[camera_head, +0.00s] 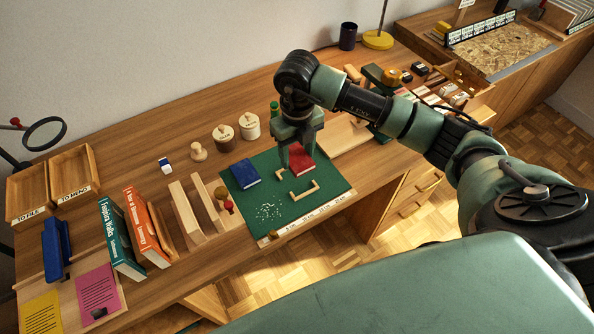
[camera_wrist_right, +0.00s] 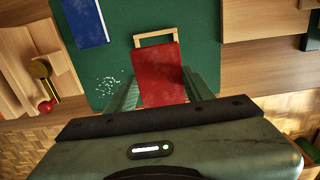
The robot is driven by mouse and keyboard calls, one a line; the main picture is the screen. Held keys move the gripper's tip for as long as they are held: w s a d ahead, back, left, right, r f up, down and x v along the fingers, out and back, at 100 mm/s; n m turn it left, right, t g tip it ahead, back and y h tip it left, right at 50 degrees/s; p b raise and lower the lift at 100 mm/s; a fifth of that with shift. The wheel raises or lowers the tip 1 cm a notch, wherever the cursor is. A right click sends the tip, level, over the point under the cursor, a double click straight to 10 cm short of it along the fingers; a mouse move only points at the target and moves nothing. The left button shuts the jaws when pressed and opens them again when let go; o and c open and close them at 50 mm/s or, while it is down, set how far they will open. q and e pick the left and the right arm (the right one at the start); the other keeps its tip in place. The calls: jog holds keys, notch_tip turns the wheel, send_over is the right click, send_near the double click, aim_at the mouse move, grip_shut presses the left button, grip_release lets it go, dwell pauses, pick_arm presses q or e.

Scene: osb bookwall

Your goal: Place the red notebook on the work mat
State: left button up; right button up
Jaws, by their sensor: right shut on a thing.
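The red notebook (camera_head: 302,160) is at the upper right part of the green work mat (camera_head: 326,179). My right gripper (camera_head: 288,160) points down over the mat and is shut on the notebook. In the right wrist view the red notebook (camera_wrist_right: 160,72) lies between the two fingers (camera_wrist_right: 160,90), over the green mat (camera_wrist_right: 115,58). I cannot tell whether the notebook touches the mat. My left gripper is not in view.
A blue notebook (camera_head: 245,174) lies on the mat's left part. Pale wooden brackets (camera_head: 304,191) and white bits (camera_head: 268,211) are also on the mat. Upright books (camera_head: 120,240) stand to the left. Lidded jars (camera_head: 224,137) stand behind the mat.

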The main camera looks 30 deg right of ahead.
aim_at(297, 181)
notch_tip(297, 181, down, 8)
jog(key=shift+f+p, duration=0.25)
jog(key=shift+p, duration=0.2)
jog(key=shift+f, duration=0.25)
jog(key=o, duration=1.4)
jog(key=shift+r, duration=0.1)
jog(key=shift+c, duration=0.2)
